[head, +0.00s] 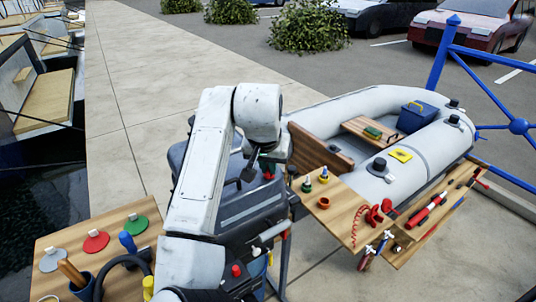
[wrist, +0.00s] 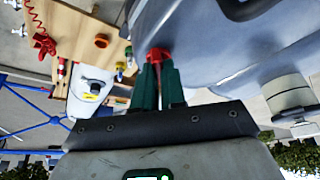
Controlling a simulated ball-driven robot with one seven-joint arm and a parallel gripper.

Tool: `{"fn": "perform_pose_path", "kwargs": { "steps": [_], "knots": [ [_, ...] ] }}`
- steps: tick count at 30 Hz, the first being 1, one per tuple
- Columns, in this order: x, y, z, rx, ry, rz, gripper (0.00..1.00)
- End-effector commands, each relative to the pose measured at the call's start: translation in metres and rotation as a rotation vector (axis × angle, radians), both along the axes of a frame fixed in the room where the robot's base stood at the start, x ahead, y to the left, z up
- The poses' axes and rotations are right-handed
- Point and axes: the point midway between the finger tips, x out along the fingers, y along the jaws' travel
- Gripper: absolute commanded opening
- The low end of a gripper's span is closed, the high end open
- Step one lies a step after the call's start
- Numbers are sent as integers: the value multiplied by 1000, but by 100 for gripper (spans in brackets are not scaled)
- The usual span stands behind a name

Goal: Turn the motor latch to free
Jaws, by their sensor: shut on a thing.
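The motor latch, a small red piece (wrist: 157,53), sits against the grey-blue motor housing (wrist: 205,25) in the wrist view. My gripper (wrist: 158,68) has its two dark green fingers closed around the red piece, which shows just beyond their tips. In the head view my gripper (head: 266,166) is at the motor housing (head: 238,205), beside the inflatable boat. A bit of red (head: 269,174) shows at the fingertips there. My arm hides much of the motor, and the latch's exact angle cannot be told.
A wooden bench (head: 345,205) right of the motor holds small bottles, a red coiled cord and tools. The inflatable boat (head: 340,112) lies behind it. A wooden table (head: 60,270) with coloured discs stands at front left. Blue railing (head: 480,75) is at right. Open pavement (head: 140,100) lies at the back left.

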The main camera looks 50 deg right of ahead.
Motion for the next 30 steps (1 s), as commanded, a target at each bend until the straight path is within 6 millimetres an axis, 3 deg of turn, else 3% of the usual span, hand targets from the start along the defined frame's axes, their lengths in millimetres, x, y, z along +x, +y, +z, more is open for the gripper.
{"fn": "perform_pose_path", "kwargs": {
  "steps": [18, 30],
  "knots": [
    [-4, -3, 3, 1, 6, 557, 0],
    [-4, -4, 0, 4, 4, 754, 0]
  ]
}}
